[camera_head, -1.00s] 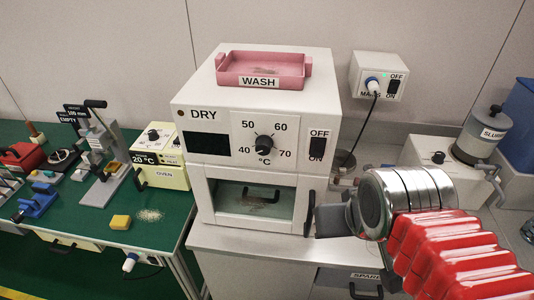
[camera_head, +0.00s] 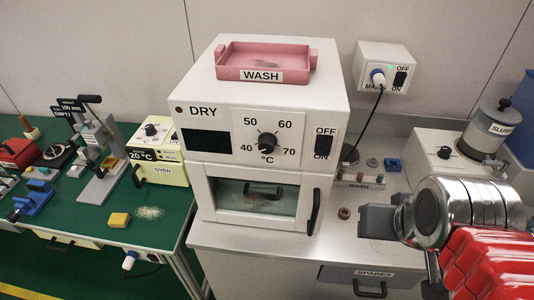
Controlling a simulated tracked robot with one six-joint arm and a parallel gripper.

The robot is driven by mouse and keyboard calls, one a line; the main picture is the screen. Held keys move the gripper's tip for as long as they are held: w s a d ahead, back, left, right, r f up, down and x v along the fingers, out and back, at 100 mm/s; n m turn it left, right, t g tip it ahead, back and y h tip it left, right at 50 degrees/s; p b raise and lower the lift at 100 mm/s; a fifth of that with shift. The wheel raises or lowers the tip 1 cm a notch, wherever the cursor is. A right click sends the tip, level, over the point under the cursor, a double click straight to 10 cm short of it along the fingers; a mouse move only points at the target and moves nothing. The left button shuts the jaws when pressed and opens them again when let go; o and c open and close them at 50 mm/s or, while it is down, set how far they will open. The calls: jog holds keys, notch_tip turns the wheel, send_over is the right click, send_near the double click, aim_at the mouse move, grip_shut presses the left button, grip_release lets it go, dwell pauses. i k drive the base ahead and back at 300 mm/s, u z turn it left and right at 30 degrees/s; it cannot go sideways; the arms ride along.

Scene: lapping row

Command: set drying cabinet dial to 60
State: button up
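The drying cabinet (camera_head: 205,110) is a white box marked DRY, standing on the grey bench. Its black dial (camera_head: 267,143) is on the front panel, with 40, 50, 60 and 70 printed around it. The dial's pointer is too small to read surely. A dark display (camera_head: 206,144) is to its left and a black OFF/ON switch (camera_head: 323,145) to its right. My gripper (camera_head: 376,222) is low at the right of the cabinet, apart from the dial and touching nothing that I can see. Its fingers are seen from the side, so their opening is hidden.
A pink WASH tray (camera_head: 300,72) sits on top of the cabinet. The cabinet's glass door (camera_head: 210,195) has a black handle (camera_head: 314,211) sticking out near my gripper. A mains box (camera_head: 365,60) with a cable is on the wall. A yellow oven (camera_head: 172,172) stands left.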

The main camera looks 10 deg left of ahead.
aim_at(267, 141)
jog(key=k, duration=1.9)
jog(key=u, duration=1.15)
jog(key=i, duration=1)
jog(key=u, duration=0.05)
